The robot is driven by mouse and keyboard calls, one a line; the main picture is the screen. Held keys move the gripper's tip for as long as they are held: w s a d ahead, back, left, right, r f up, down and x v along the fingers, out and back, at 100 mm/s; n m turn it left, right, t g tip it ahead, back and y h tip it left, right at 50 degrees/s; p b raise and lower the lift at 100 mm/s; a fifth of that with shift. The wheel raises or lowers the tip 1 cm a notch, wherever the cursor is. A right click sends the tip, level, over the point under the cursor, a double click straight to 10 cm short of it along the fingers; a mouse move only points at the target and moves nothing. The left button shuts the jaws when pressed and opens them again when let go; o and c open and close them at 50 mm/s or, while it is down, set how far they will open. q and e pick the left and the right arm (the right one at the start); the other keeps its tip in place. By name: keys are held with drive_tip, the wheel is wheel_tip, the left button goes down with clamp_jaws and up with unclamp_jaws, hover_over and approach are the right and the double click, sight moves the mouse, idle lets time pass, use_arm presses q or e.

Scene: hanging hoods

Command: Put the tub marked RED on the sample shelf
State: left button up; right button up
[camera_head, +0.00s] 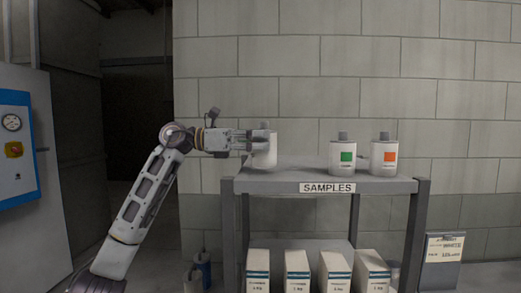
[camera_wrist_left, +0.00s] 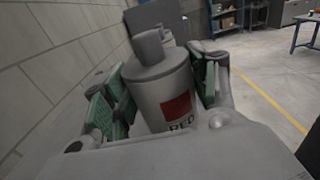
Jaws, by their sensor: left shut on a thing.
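A white tub marked RED (camera_wrist_left: 165,88) with a red square on its label shows in the left wrist view, between the green pads of my left gripper (camera_wrist_left: 160,95). In the head view the tub (camera_head: 265,152) is at the left end of the top of the sample shelf (camera_head: 300,181), and my left gripper (camera_head: 262,141) is shut on it from the left. The tub looks upright in the head view. I cannot tell whether its base touches the shelf top. My right gripper does not show.
A tub with a green square (camera_head: 342,156) and a tub with an orange square (camera_head: 384,156) stand on the right half of the shelf top. Bare shelf top lies between them and the held tub. Several white boxes (camera_head: 297,271) stand below.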

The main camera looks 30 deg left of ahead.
use_arm(q)
drive_tip(key=shift+f, duration=1.05)
drive_tip(key=shift+f, duration=0.1)
drive_tip(key=o, duration=0.7)
drive_tip(key=shift+o, duration=0.7)
